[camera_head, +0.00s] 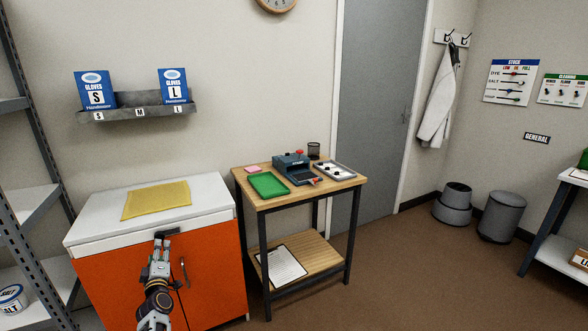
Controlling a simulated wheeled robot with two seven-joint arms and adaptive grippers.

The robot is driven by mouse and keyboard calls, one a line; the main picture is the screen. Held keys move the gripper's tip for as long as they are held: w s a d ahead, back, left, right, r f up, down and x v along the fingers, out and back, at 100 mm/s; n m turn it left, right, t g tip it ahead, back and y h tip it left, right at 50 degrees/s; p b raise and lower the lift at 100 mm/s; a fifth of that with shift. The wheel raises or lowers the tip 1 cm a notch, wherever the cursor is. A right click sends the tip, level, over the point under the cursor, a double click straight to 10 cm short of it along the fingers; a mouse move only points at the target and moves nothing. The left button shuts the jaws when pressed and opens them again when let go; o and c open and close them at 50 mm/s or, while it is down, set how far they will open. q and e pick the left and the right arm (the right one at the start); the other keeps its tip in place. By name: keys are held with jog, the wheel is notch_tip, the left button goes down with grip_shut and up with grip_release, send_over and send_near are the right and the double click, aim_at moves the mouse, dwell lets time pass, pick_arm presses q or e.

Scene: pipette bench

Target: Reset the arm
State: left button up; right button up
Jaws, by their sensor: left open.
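My left gripper (165,236) is at the lower left of the head view, on the end of my left arm that comes up from the bottom edge. It is open, with nothing seen between its fingers. It shows in front of the orange cabinet (217,277), just below the white top's front edge. My right gripper is not in view.
A yellow cloth (156,200) lies on the cabinet's white top. Right of it, a wooden table (270,201) bears a green tray (268,185), a blue device (292,167) and a grey tray (335,170). Brown floor (400,270) is clear to the right.

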pick_arm(q)
jog(key=w+d+f+m+g+h, duration=0.1)
jog(key=d+f+m+h, duration=0.3)
jog(key=f, duration=0.1)
jog(key=s+d+f+m+g+h, duration=0.1)
jog(key=s+d+m+g+h, duration=0.25)
jog(key=d+m, duration=0.4)
jog(key=s+d+m+g+h, duration=0.25)
jog(key=s+d+m, duration=0.2)
jog(key=d, duration=0.55)
jog(key=s+d+f+m+g, duration=0.2)
jog(key=s+d+f, duration=0.35)
jog(key=s, duration=0.25)
jog(key=s+d+f+m+g, duration=0.2)
jog(key=s+d+f, duration=0.2)
jog(key=s+d, duration=0.25)
jog(key=s+f+g, duration=0.1)
jog(key=s+f, duration=0.4)
jog(key=s, duration=0.3)
jog(key=s+d+f+g+p, duration=0.1)
jog(key=s+f+g, duration=0.1)
jog(key=s+f, duration=0.3)
jog(key=s, duration=0.4)
jog(key=shift+s+f+m, duration=0.15)
jog(key=shift+f+m, duration=0.15)
jog(key=shift+f, duration=0.05)
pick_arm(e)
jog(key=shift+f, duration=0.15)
